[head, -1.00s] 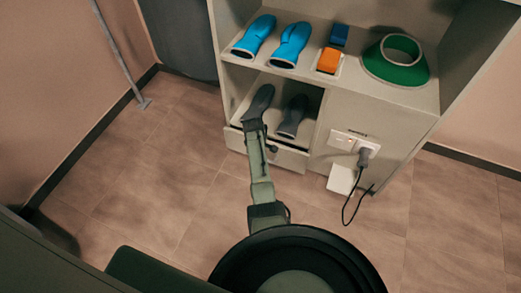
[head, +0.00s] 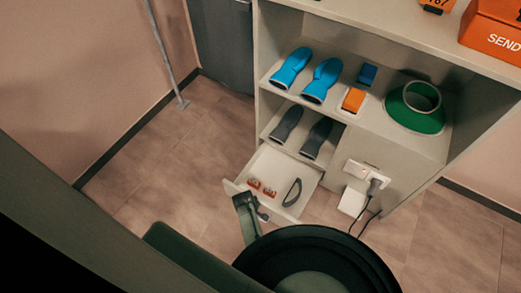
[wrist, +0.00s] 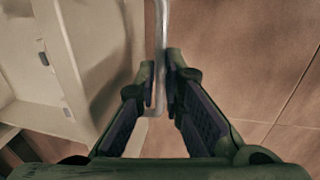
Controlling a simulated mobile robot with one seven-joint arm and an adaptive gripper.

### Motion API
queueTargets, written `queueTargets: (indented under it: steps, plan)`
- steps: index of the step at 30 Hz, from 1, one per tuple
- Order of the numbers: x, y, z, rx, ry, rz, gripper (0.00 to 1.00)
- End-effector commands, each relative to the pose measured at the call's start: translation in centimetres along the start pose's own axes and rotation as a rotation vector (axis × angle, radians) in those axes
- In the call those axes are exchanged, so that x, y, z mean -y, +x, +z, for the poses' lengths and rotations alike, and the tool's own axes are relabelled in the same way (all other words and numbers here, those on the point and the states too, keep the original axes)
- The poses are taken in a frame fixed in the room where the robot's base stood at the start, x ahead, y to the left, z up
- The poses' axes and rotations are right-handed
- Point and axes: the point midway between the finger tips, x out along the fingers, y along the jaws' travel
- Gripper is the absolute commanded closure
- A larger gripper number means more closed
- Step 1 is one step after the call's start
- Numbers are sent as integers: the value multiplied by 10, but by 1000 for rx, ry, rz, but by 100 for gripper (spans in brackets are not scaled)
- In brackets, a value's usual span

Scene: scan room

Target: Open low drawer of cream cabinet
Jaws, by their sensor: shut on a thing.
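The cream cabinet (head: 400,160) stands at the centre right in the head view. Its low drawer (head: 228,184) is pulled out toward me, and its inside shows. Two small orange-red items (head: 261,187) and a dark curved item (head: 292,192) lie in it. My gripper (wrist: 160,78) is shut on the pale bar handle (wrist: 161,30) in the wrist view, one finger on each side. The drawer (wrist: 102,25) also shows there on the left. In the head view my arm hides part of the drawer front, and the fingertips are hard to make out.
Grey shoe-like items (head: 287,123) stand on the shelf above the drawer. Blue ones (head: 290,68), an orange block (head: 353,100) and a green ring-shaped item (head: 412,118) are on the shelf above. A cord (head: 366,222) hangs from the socket panel. Floor left of the drawer is clear.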

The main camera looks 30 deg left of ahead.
Motion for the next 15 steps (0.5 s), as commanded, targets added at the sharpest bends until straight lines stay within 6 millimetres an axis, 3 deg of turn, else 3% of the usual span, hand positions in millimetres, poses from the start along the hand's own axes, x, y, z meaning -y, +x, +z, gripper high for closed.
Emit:
queueTargets:
  steps: [6, 15]
  plan:
    - [30, -7, 0, 1, -2, -1, 100]
    - [41, -8, 0, 0, 0, 0, 100]
